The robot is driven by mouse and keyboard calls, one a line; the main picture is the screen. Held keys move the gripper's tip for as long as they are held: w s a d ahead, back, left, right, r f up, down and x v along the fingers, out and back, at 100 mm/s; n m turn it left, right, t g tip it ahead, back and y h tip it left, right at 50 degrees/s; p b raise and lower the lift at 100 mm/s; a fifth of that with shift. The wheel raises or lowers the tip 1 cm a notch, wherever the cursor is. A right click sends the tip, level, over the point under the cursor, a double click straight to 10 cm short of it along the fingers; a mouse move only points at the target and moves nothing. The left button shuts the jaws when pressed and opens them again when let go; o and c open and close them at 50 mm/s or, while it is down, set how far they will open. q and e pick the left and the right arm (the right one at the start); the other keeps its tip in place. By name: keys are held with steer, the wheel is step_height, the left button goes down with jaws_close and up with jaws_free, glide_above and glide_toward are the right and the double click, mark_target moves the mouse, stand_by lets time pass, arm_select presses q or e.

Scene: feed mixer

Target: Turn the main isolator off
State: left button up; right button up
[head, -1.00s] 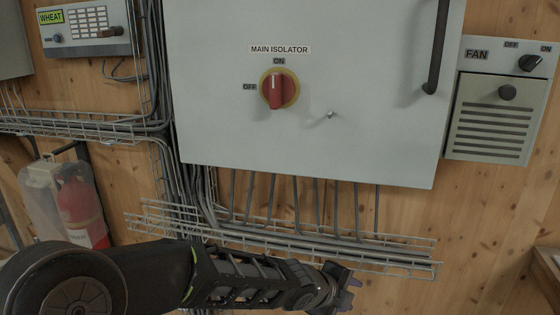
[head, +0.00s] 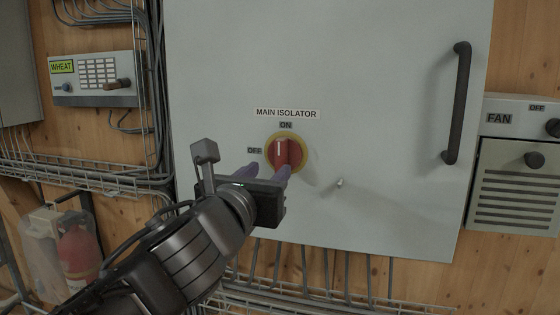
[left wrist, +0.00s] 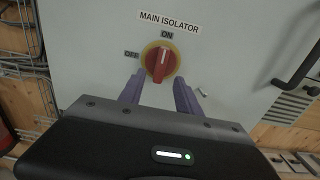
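The main isolator is a red rotary knob (head: 288,153) on a yellow ring, on a grey cabinet door. Its white mark points up at the ON label (head: 286,125); the OFF label (head: 254,151) is to its left. In the left wrist view the knob (left wrist: 160,62) stands upright between and just beyond the fingertips. My left gripper (head: 264,172) is open, its purple fingers spread just below and in front of the knob. In the left wrist view the gripper (left wrist: 158,86) shows no finger closed on the knob. My right gripper is not in view.
The cabinet door (head: 390,90) has a black handle (head: 457,103) at right and a small latch (head: 339,183) right of the knob. A fan box (head: 518,165) is at right, a WHEAT panel (head: 95,79) at left. Cable trays run below.

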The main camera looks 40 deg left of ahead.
mark_target(279, 162)
arm_select(q)
steer(key=x, duration=0.7)
steer(key=shift+w+a+b, duration=0.1)
steer(key=shift+w+b, duration=0.25)
jaws_close()
stand_by(0.3)
